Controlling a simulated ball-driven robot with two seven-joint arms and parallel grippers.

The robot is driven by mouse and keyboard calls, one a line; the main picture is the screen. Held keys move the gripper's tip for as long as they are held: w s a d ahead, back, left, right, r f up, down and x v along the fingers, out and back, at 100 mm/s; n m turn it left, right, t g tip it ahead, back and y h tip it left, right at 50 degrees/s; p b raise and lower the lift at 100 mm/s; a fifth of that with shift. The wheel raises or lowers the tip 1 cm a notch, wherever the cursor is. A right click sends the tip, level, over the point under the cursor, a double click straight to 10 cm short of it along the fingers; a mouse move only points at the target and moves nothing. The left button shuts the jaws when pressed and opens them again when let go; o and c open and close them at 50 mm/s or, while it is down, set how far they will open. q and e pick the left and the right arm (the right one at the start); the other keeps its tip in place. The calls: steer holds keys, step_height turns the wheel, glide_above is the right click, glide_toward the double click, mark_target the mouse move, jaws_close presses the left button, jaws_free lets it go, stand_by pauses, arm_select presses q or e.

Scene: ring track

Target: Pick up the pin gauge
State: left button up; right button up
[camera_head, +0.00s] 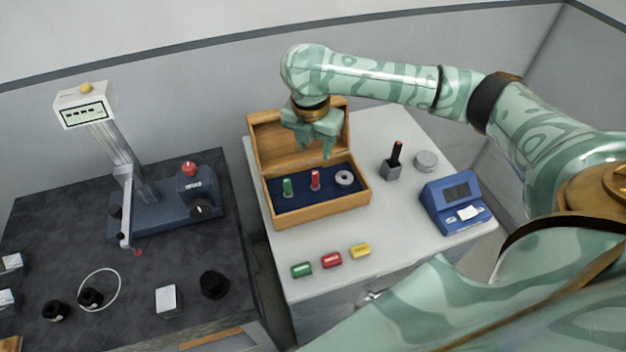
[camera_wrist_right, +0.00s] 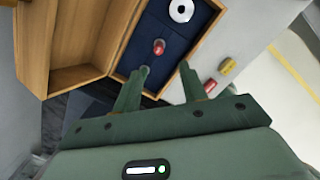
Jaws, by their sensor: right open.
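The open wooden case (camera_head: 319,214) on the light table holds a green-handled pin (camera_head: 287,187), a red-handled pin (camera_head: 315,180) and a grey ring (camera_head: 344,178) in dark blue lining. Both pins stand upright; I cannot tell which is the pin gauge. My right gripper (camera_head: 316,151) is open and empty, above the case near its raised lid. In the wrist view, the red-handled pin (camera_wrist_right: 158,47) lies beyond the gap between the fingertips (camera_wrist_right: 163,70), and the ring (camera_wrist_right: 181,10) is farther up. The green-handled pin is not clear there. My left gripper is out of view.
Right of the case are a black pin in a grey block (camera_head: 393,163), a grey disc (camera_head: 426,161) and a blue device (camera_head: 456,203). Green, red (camera_head: 332,260) and yellow blocks lie in front. A dark table (camera_head: 60,220) with a measuring stand is at left.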

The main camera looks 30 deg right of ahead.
steer(key=b, duration=0.2)
glide_above(315, 173)
steer(key=f, duration=0.5)
steer(key=shift+a+f, duration=0.2)
steer(key=shift+a, duration=0.1)
steer(key=shift+w+f, duration=0.3)
steer(key=shift+f, duration=0.45)
steer(key=shift+s+d+f+b, duration=0.1)
steer(key=shift+d+f+b, duration=0.1)
steer(key=shift+f+b, duration=0.15)
steer(key=shift+s+f, duration=0.15)
steer(key=shift+f, duration=0.15)
steer(key=f+b, duration=0.2)
steer(key=f, duration=0.2)
steer(key=shift+d+f+b, duration=0.25)
steer(key=shift+f+b, duration=0.15)
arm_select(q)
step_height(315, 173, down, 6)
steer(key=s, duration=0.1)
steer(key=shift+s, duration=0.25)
arm_select(e)
steer(key=shift+r, duration=0.15)
jaws_close()
steer(key=shift+r, duration=0.1)
